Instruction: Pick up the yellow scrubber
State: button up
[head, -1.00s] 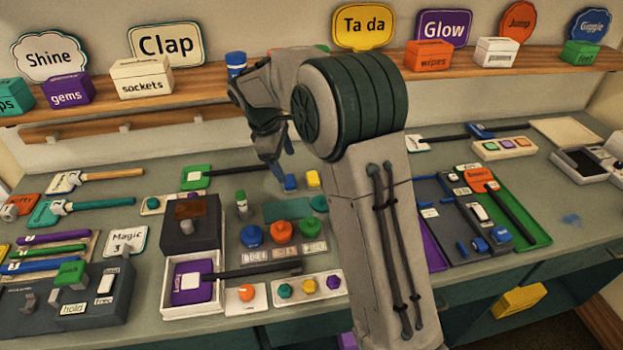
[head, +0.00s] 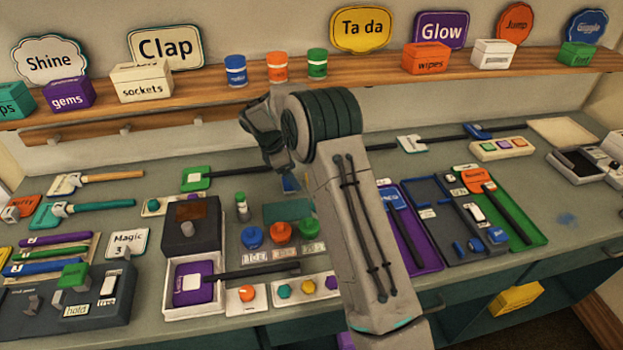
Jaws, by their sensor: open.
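My gripper (head: 272,150) hangs over the back middle of the counter, below the shelf. It is open, with nothing visible in it. A small blue block (head: 290,184) shows just below and right of it, partly covered by my arm. A small yellow block beside the blue one, seen a second ago, is now hidden behind my arm. A larger yellow block (head: 515,299) lies low at the right, below the counter's front edge, well away from my gripper. I cannot tell which yellow block is the scrubber.
The wooden shelf (head: 380,74) behind carries cans, boxes and signs. On the grey counter (head: 345,225) stand a dark box (head: 191,234), coloured knobs, and a white tray (head: 170,303). Purple (head: 430,262) and green (head: 528,238) trays lie to the right. Bare counter shows at far right.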

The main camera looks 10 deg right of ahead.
jog(key=d+p, duration=0.1)
jog(key=d, duration=0.4)
jog(key=shift+a+p+x, duration=0.1)
jog(key=shift+p+x, duration=0.05)
jog(key=shift+x, duration=0.55)
jog(key=shift+a+p+x, duration=0.15)
jog(key=shift+x, duration=0.55)
jog(key=shift+f, duration=0.1)
jog(key=c, duration=1.1)
